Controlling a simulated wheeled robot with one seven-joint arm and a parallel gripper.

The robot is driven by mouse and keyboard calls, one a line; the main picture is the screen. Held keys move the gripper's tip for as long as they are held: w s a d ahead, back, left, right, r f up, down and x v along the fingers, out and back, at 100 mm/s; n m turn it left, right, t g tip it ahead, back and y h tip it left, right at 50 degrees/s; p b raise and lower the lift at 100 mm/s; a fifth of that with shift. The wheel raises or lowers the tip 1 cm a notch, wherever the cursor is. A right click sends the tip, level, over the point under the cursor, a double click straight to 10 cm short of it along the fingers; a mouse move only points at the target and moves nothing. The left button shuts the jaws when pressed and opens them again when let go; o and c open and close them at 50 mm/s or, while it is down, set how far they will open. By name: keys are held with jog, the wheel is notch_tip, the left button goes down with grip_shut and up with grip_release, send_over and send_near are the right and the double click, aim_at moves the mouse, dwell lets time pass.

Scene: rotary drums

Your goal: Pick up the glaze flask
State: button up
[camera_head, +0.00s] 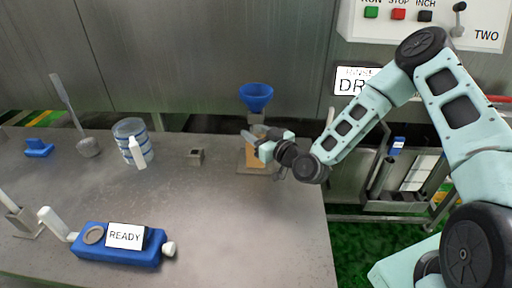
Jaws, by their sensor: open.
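No thing in view is plainly marked as the glaze flask. A small white bottle (137,153) stands on the grey table at the left, in front of a clear jar with blue bands (130,129). A tan upright piece (256,158) stands on a flat base near the table's right side, below a blue funnel (256,97). I cannot tell which of these, if any, is the flask. My gripper (249,141) is open, in front of the tan piece and below the funnel. It hides part of the tan piece, and I cannot tell whether they touch.
A blue device with a READY sign (124,236) lies at the front left. A small grey block (196,156) stands mid-table. A grey cup with a tool (88,147) and a blue piece (38,148) are at the far left. The table's front middle is clear.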

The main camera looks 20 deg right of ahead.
grip_shut()
jog(key=shift+r, duration=0.1)
